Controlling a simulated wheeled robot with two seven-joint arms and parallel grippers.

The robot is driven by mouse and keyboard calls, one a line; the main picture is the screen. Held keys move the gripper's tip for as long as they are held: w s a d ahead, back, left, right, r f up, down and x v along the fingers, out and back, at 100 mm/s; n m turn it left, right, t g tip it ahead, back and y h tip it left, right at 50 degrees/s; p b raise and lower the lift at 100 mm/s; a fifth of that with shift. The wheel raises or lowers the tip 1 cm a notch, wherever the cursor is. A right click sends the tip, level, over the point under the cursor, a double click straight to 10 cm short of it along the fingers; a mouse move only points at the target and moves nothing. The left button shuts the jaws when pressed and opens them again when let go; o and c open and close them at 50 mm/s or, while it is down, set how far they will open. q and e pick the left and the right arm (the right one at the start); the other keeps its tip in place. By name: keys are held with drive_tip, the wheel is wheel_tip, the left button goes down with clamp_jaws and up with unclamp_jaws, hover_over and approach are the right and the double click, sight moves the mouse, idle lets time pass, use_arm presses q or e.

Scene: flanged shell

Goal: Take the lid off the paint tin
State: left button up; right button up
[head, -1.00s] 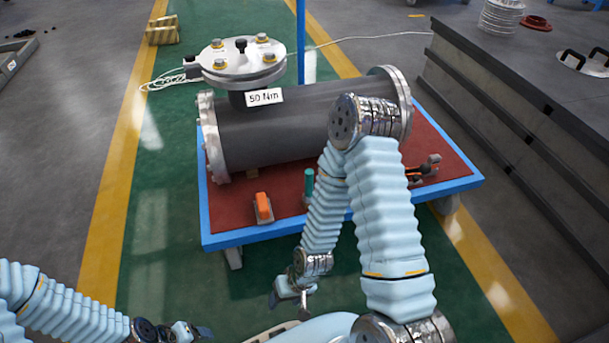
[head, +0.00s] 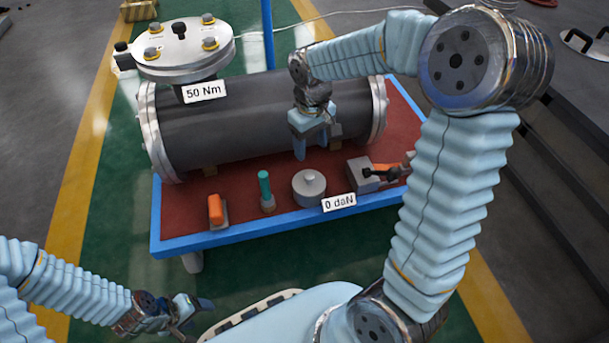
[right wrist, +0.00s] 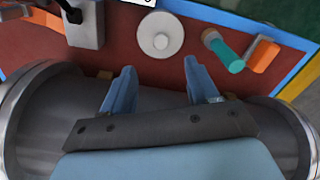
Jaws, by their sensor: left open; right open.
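No labelled paint tin shows. A small round grey metal piece with a knob on top (head: 309,187) stands upright near the table's front edge, and it also shows in the right wrist view (right wrist: 160,36). My right gripper (head: 312,142) points down, open and empty, above and behind this piece, in front of the dark cylinder. Its two fingers show apart in the right wrist view (right wrist: 158,82), with the round piece beyond them and not between them. My left gripper (head: 192,312) is open and empty at the lower left, away from the table.
A dark flanged cylinder (head: 245,130) with a bolted top plate (head: 183,50) fills the back of the red table (head: 180,203). An orange-topped item (head: 216,210), a teal-handled tool (head: 265,188) and a grey block (head: 362,174) flank the round piece. A "0 daN" label (head: 339,203) stands beside it.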

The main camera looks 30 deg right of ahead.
drive_tip(key=b, duration=0.2)
hover_over(309, 175)
drive_tip(key=f, duration=0.7)
drive_tip(key=shift+s, duration=0.35)
drive_tip(key=f, duration=0.1)
drive_tip(key=f+b, duration=0.1)
drive_tip(key=f, duration=0.3)
drive_tip(key=shift+w+f, duration=0.1)
drive_tip(key=shift+w, duration=0.2)
clamp_jaws()
